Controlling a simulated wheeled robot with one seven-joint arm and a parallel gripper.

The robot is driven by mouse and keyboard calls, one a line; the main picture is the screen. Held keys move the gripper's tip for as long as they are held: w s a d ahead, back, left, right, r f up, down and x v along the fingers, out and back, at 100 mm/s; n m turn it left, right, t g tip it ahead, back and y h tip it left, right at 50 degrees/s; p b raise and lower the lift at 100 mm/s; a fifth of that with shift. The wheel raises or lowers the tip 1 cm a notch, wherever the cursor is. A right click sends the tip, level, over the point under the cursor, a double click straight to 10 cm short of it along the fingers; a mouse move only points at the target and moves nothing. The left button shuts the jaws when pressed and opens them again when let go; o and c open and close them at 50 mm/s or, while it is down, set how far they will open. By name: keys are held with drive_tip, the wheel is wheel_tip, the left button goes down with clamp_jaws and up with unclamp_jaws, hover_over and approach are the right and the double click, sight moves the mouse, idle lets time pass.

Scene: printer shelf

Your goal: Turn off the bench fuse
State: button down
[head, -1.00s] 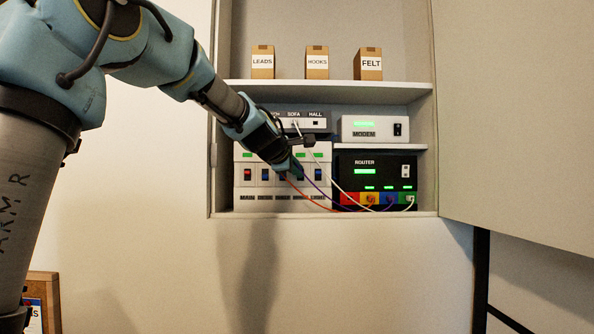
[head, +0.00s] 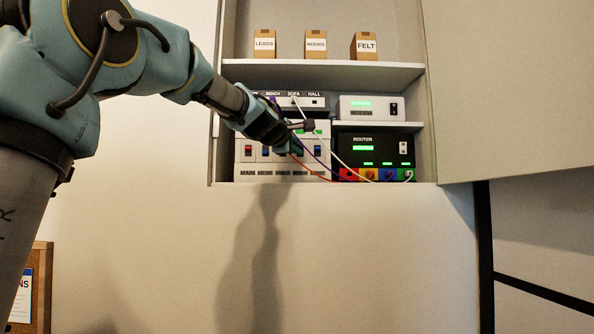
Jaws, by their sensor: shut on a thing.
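The fuse box (head: 242,165) is a white panel at the lower left of the cabinet, with a row of switches above dark labels. The left label reads MAIN; the others are hard to read. A red switch (head: 248,150) is at the left and a blue switch (head: 317,150) at the right. My gripper (head: 295,148) is at the switch row, right of the middle, and shut. It hides the switch there, which it seems to hold. The position of that switch and its label cannot be made out clearly.
The black router (head: 375,143) stands right of the fuse box, with coloured cables crossing near my gripper. The modem (head: 368,107) is above it. A labelled strip (head: 313,101) sits over the fuse box. An open door (head: 510,90) is at the right.

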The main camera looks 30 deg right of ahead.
drive_tip(key=shift+w+f+m+t+h+b, duration=0.1)
drive_tip(key=shift+f+m+t+h+b, duration=0.75)
drive_tip(key=shift+b, duration=5.55)
drive_tip(key=t+h+b, duration=0.1)
drive_tip(key=b, duration=0.4)
drive_tip(key=shift+f, duration=0.4)
drive_tip(key=shift+w+h+b, duration=0.1)
drive_tip(key=shift+h+b, duration=0.25)
drive_tip(key=shift+b, duration=0.05)
drive_tip(key=shift+r+m+b, duration=0.2)
drive_tip(key=shift+m+b, duration=0.05)
drive_tip(key=shift+b, duration=0.45)
drive_tip(key=c, duration=1.2)
unclamp_jaws()
